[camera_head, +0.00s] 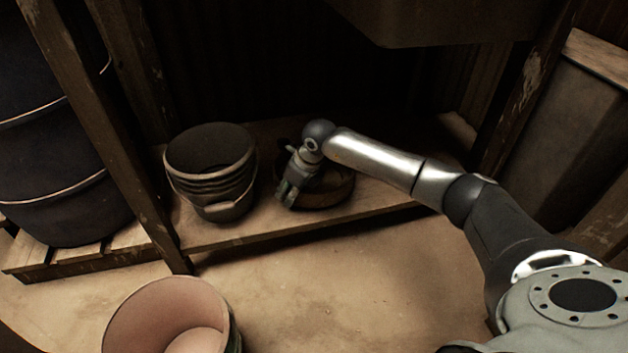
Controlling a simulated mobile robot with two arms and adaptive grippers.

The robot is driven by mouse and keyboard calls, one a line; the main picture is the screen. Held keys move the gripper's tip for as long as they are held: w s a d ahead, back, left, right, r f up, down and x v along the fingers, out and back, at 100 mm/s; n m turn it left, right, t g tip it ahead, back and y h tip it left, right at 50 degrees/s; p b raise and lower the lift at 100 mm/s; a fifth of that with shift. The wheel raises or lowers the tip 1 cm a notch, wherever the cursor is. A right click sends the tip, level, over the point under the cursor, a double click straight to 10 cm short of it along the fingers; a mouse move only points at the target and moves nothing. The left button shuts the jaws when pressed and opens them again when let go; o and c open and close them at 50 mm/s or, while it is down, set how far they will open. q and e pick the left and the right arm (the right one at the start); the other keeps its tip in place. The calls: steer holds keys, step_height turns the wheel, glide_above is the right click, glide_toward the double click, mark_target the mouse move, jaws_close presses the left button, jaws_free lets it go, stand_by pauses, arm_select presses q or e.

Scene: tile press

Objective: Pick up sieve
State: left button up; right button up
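A round, shallow, dark brown sieve (336,191) sits on the low wooden shelf, to the right of a bucket. My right arm reaches in from the right, and its gripper (286,197) points down at the sieve's left side. The gripper and wrist cover part of the sieve's left rim. The fingers are small and dark here, so I cannot tell whether they are open or shut, or whether they touch the rim. My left gripper is not in view.
A dark bucket (212,200) with a handle stands on the shelf (240,233) close left of the gripper. A post (130,170) rises at the shelf's front left. A pinkish open tub (165,310) stands on the floor in front. A dark barrel (60,150) stands at left.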

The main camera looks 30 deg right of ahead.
jaws_close()
steer(key=shift+r, duration=0.2)
stand_by(0.3)
